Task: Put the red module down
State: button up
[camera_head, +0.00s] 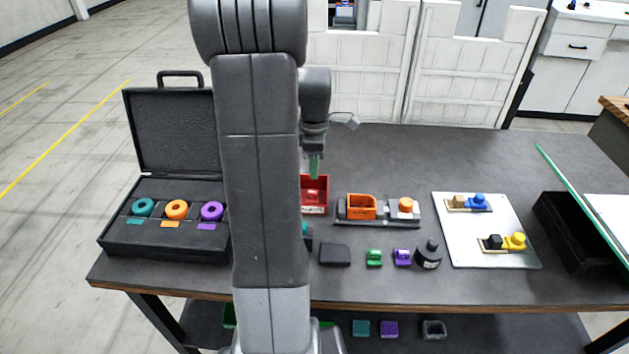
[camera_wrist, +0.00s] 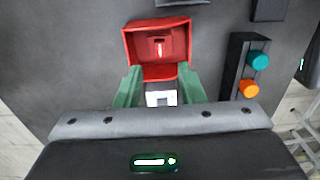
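The red module (camera_head: 316,184) is an open-topped red box with a pale label on its near side. It is just right of my arm in the head view, at the tip of my gripper (camera_head: 314,167). In the wrist view the red module (camera_wrist: 129,43) lies beyond the green fingers of my gripper (camera_wrist: 160,73). The fingers flank its lower edge, one on each side, and look shut on it. A pale block shows between the fingers. I cannot tell whether the module's underside touches the table.
Right of the module is a fixture (camera_head: 377,223) with an orange box (camera_head: 362,207). A black block (camera_head: 335,255) and small green (camera_head: 374,258) and purple (camera_head: 402,257) parts lie nearer. A black case (camera_head: 165,245) stands left, a white plate (camera_head: 487,230) right. Bare table lies behind.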

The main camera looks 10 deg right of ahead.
notch_tip(320, 180, up, 4)
jog(key=shift+f, duration=0.2)
